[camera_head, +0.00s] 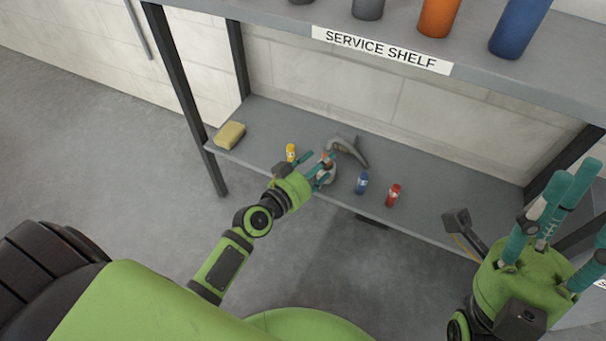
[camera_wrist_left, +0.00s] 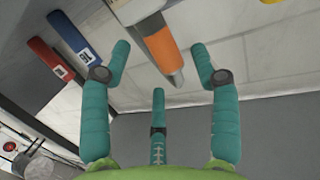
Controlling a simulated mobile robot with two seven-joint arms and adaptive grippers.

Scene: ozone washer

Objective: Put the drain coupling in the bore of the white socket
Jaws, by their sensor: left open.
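My left gripper (camera_head: 322,168) reaches over the lower shelf, its teal fingers apart. A small copper-brown piece (camera_head: 326,156), perhaps the drain coupling, is by its fingertips, partly hidden. A pale grey-white part (camera_head: 328,177), perhaps the white socket, shows behind the fingers; I cannot see its bore. In the left wrist view, the open fingers (camera_wrist_left: 160,75) have an orange piece with a grey end (camera_wrist_left: 159,47) beyond and between them. I cannot tell whether they touch it. My right gripper (camera_head: 548,225) is open and empty at the right, away from the lower shelf.
The lower shelf (camera_head: 440,215) holds a yellow sponge (camera_head: 230,135), yellow (camera_head: 291,153), blue (camera_head: 362,183) and red (camera_head: 393,195) bottles, and a curved grey object (camera_head: 350,150). The upper shelf (camera_head: 470,75) overhangs it. A dark post (camera_head: 190,105) stands left.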

